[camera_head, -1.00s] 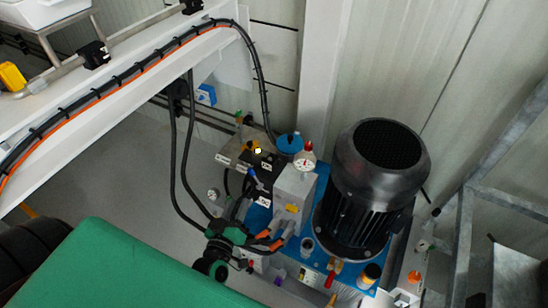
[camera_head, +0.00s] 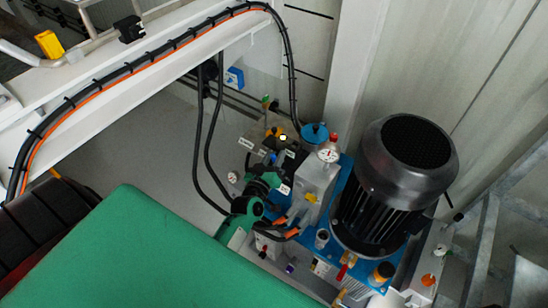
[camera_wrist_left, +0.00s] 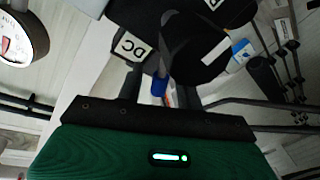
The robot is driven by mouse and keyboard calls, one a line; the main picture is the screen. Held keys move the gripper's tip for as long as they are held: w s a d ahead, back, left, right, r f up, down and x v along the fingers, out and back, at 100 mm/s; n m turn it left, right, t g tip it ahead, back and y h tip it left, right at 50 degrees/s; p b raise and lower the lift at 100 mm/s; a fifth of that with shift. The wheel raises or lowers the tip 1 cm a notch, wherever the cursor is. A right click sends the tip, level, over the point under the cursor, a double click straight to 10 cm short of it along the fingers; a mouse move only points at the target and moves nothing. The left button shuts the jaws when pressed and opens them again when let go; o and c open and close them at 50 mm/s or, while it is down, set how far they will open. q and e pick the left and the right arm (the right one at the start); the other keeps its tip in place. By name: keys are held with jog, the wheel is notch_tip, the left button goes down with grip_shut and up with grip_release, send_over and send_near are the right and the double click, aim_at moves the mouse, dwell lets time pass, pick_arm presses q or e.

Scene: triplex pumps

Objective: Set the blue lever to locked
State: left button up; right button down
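The blue lever (camera_head: 273,159) is on the dark valve block of the pump unit, mostly hidden behind my left gripper in the head view. In the left wrist view, the lever's blue end (camera_wrist_left: 158,86) shows between the two dark fingers, with gaps beside it. My left gripper (camera_head: 270,178), green and dark, is at the lever and looks open around it. The dark valve block (camera_wrist_left: 200,45) carries white labels, one reading "DC". The lever's lower part and any contact are hard to make out. My right gripper is not in view.
A grey block (camera_head: 317,185) with a pressure gauge (camera_head: 328,156) stands close right of the gripper. A big black motor (camera_head: 396,185) stands further right. Black hoses (camera_head: 200,150) hang on the left. A white beam (camera_head: 150,90) with cables crosses the upper left.

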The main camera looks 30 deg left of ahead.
pick_arm(q)
jog(key=shift+w, duration=0.15)
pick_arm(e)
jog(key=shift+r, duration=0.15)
pick_arm(q)
jog(key=shift+c, duration=0.3)
grip_shut()
